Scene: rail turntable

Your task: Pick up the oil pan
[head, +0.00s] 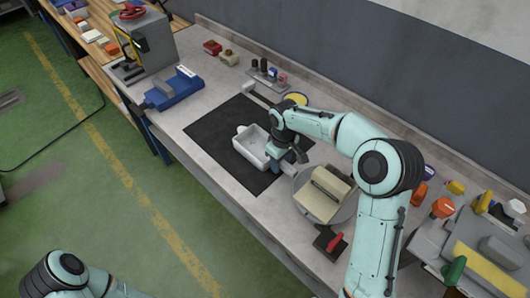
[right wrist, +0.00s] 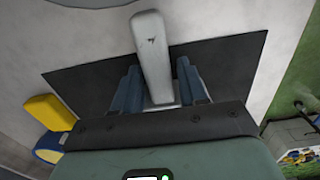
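The oil pan, a pale grey-white open tray (head: 250,146), lies on the black mat (head: 228,118) on the bench. My right gripper (head: 283,160) is low at the pan's right end in the head view and hides part of it. In the right wrist view, the two blue fingers (right wrist: 160,88) stand apart on either side of a long pale piece (right wrist: 152,50), which seems to be part of the pan. Narrow gaps show beside it, so a grip is not visible. My left arm shows at the bottom left; its gripper is out of view.
A round plate with a beige block (head: 324,194) stands close right of my right gripper. A small tool rack (head: 267,74) and a yellow disc (head: 295,98) are behind the mat. A blue tool (head: 174,89) lies to the left. The mat's front left is clear.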

